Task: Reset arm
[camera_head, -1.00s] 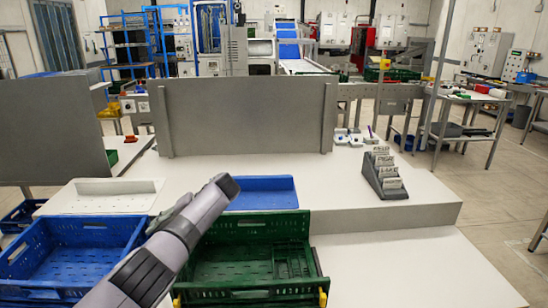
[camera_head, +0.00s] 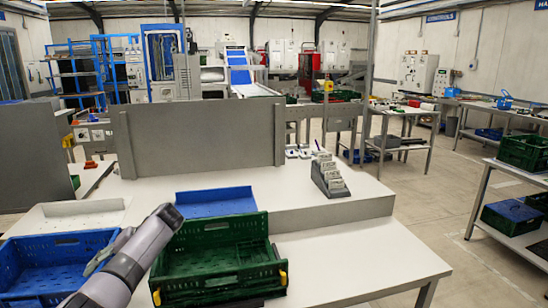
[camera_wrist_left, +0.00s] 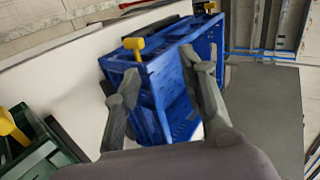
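My left arm (camera_head: 125,262) comes in from the lower left in the head view, in front of the gap between a blue crate (camera_head: 62,245) and a green crate (camera_head: 215,262). Its gripper is mostly hidden behind the arm there. In the left wrist view my left gripper (camera_wrist_left: 160,66) has its two fingers spread apart with nothing held between them. The blue crate (camera_wrist_left: 178,98) lies beyond and between the fingers; I cannot tell whether they touch it. My right gripper is in neither view.
A blue tray (camera_head: 215,202) and a white tray (camera_head: 82,214) lie behind the crates. A grey panel (camera_head: 200,137) stands on the white worktop. A card holder (camera_head: 328,176) stands at right. The worktop right of the green crate (camera_head: 345,262) is clear.

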